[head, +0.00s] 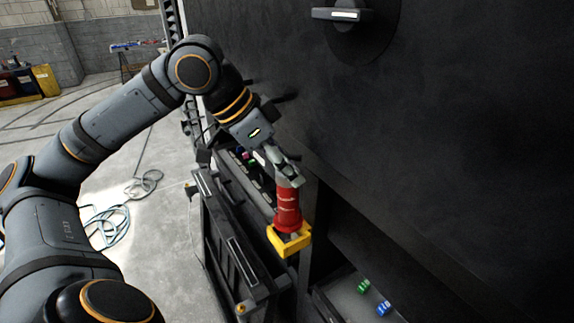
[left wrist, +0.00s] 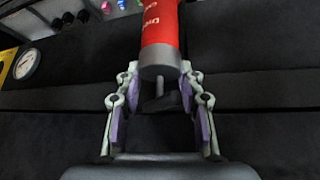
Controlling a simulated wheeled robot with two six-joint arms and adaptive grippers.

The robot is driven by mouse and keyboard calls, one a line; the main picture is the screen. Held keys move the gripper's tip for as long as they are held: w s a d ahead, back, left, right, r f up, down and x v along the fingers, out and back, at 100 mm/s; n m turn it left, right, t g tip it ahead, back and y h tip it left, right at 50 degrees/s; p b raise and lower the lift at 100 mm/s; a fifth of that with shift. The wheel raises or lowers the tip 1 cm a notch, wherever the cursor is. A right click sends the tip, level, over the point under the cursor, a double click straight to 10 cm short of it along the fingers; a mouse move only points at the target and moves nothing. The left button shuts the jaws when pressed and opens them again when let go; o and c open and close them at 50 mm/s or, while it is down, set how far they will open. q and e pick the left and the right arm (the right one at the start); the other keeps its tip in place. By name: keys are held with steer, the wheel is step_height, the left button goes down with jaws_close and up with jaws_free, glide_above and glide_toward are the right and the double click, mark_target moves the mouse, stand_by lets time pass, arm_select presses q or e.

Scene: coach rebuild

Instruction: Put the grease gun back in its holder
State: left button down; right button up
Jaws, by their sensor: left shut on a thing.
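The grease gun (head: 288,208) is a red barrel with a grey end. It hangs close to upright below my left gripper (head: 287,176), in front of the dark coach side. My left gripper is shut on its grey rod-and-handle end; in the left wrist view the fingers (left wrist: 161,100) stand either side of the dark handle below the grey cap (left wrist: 160,63). A yellow square piece (head: 290,240), seemingly the holder, shows at the barrel's lower end. I cannot tell whether the barrel is inside it or only in front. My right gripper is not in view.
A dark open-framed cart (head: 236,250) stands left of the gun. A grey tray (head: 345,298) with green and blue small items (head: 363,286) lies at lower right. A round gauge (left wrist: 26,66) on yellow shows in the left wrist view. A hose (head: 110,215) lies coiled on the floor.

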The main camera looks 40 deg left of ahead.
arm_select(q)
steer(key=shift+f+b, duration=1.15)
steer(key=c, duration=0.8)
jaws_free()
steer(key=shift+o, duration=0.2)
